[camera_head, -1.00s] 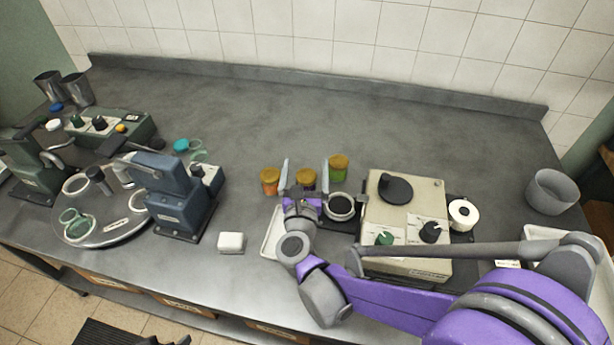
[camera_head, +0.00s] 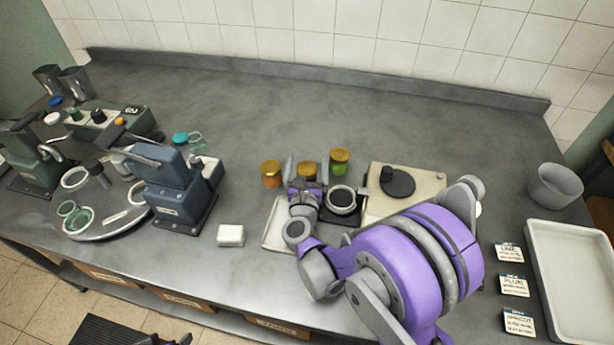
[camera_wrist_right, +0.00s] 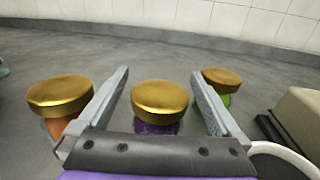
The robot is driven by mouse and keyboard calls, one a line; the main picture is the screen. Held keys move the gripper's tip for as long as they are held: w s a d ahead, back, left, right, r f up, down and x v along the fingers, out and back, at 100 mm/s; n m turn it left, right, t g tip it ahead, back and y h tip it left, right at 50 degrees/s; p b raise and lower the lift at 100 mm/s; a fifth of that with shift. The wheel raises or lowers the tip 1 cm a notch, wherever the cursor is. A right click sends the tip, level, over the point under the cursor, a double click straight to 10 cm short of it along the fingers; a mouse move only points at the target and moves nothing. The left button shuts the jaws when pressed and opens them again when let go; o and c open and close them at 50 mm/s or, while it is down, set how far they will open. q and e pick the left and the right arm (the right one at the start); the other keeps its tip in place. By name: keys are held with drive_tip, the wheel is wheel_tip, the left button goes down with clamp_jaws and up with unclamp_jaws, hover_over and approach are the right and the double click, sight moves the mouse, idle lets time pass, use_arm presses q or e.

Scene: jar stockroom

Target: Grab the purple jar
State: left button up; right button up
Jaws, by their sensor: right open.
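The purple jar (camera_head: 308,171) has a gold lid and stands on the counter between two similar jars. In the right wrist view the purple jar (camera_wrist_right: 160,101) is centred, with a little purple body visible under its lid. My right gripper (camera_head: 307,169) is open, with one finger on each side of the purple jar. In the right wrist view the fingers of my right gripper (camera_wrist_right: 160,75) reach past the lid, with gaps on both sides. The jar's lower part is hidden behind the gripper's palm.
An orange jar (camera_head: 271,174) stands close on the left and a green jar (camera_head: 340,162) on the right, both gold-lidded. A beige machine (camera_head: 432,182) is right of them. A white tray (camera_head: 540,285) and label cards (camera_head: 514,286) lie at right. The counter behind is clear.

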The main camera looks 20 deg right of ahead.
drive_tip(key=shift+w+d, duration=0.3)
drive_tip(key=shift+w, duration=0.25)
drive_tip(key=shift+c, duration=0.4)
clamp_jaws()
